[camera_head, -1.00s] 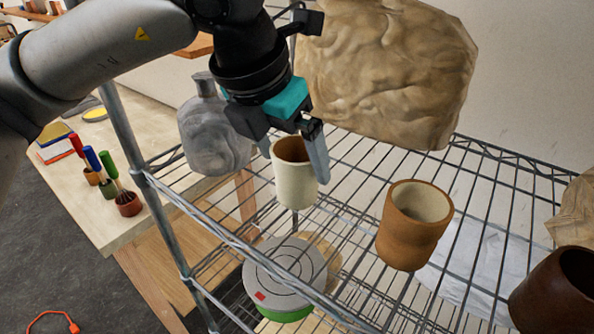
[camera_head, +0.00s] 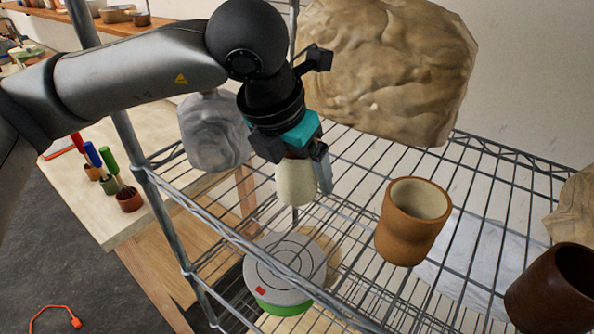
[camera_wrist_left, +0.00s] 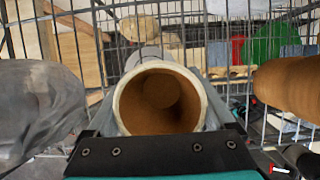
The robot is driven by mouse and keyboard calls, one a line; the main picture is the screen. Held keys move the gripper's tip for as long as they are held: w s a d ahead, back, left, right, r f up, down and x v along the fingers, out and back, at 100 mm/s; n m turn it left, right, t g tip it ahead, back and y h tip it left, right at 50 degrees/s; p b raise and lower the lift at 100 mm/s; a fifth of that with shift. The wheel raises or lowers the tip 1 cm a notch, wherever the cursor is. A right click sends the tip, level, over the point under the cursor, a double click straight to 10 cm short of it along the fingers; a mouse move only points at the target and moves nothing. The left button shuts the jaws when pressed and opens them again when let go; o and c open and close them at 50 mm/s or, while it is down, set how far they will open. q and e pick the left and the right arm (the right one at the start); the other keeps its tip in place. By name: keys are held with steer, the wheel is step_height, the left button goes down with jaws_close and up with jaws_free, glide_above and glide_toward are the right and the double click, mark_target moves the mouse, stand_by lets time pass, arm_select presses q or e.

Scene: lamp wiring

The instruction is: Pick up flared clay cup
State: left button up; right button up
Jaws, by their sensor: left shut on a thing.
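The flared clay cup (camera_head: 296,184) is cream outside and stands upright on the wire shelf. In the left wrist view the same cup (camera_wrist_left: 121,103) shows its pale round rim and brown, empty inside. My left gripper (camera_head: 303,168) is shut on the cup from above, with its fingers on either side of the wall. The gripper body hides the cup's rim in the head view. Whether the cup's base is lifted off the wires I cannot tell. My right gripper is not in view.
A grey bottle-like vessel (camera_head: 213,132) stands left of the cup. An orange-brown cup (camera_head: 405,245) and a dark brown pot (camera_head: 550,292) stand to the right. A large tan wrapped lump (camera_head: 390,70) is behind. A grey-and-green round device (camera_head: 280,268) is below the wires.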

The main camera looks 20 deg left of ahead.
arm_select(q)
steer(key=c, duration=0.7)
steer(key=shift+r, duration=0.1)
steer(key=shift+c, duration=0.2)
